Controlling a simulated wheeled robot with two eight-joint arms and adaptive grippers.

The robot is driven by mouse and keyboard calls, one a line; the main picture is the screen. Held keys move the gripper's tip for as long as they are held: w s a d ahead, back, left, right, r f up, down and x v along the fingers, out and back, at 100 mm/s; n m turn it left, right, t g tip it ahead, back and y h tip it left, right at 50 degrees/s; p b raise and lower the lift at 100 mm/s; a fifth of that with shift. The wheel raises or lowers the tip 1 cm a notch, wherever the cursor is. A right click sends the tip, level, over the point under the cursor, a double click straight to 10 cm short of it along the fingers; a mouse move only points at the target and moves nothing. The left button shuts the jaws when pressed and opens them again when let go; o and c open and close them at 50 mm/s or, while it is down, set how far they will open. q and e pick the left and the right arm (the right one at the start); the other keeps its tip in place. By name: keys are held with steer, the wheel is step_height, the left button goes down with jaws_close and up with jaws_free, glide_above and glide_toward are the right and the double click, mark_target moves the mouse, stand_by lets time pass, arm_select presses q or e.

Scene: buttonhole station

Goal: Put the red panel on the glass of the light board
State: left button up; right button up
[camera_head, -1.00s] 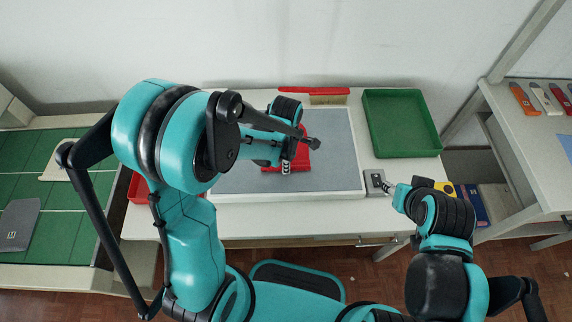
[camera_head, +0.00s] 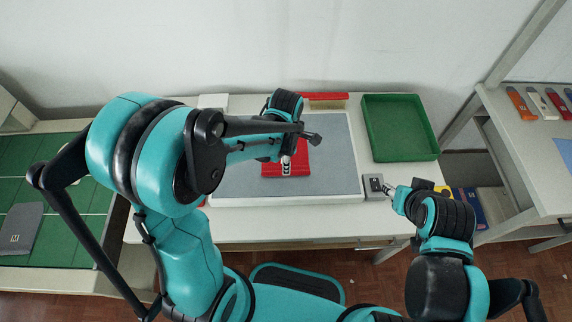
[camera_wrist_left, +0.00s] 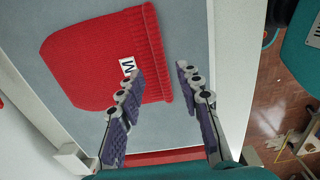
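The red panel (camera_head: 301,162), a ribbed-edged knit piece with a white M label, lies flat on the grey glass (camera_head: 338,140) of the white-framed light board. The left wrist view shows the panel (camera_wrist_left: 95,65) whole except where a finger covers it. My left gripper (camera_head: 287,164) is over the panel's near part in the head view. In the left wrist view my left gripper (camera_wrist_left: 157,82) has its fingers spread, one over the panel by the label and one beyond the ribbed edge. My right gripper (camera_head: 388,189) is beside a small grey box (camera_head: 374,184); its finger gap is unclear.
An empty green tray (camera_head: 400,127) stands right of the board. A red-handled brush (camera_head: 323,100) lies behind it. A green-topped table (camera_head: 75,225) with a grey piece (camera_head: 20,228) is at left. Several coloured pieces lie on the right table (camera_head: 530,130).

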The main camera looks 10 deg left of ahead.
arm_select(q)
step_height(320, 180, up, 8)
steer(key=f+p, duration=0.1)
steer(key=p, duration=0.1)
steer(key=s+a+r+m+t, duration=0.2)
steer(key=s+r+m+t, duration=0.1)
steer(key=m, duration=0.7)
steer(key=s+a+r+m+t, duration=0.3)
steer(key=s+r+m, duration=0.3)
steer(key=m, duration=0.5)
steer(key=shift+s+a+t, duration=0.2)
steer(key=shift+a+t, duration=0.15)
steer(key=shift+t, duration=0.25)
step_height(320, 180, down, 5)
steer(key=b, duration=0.5)
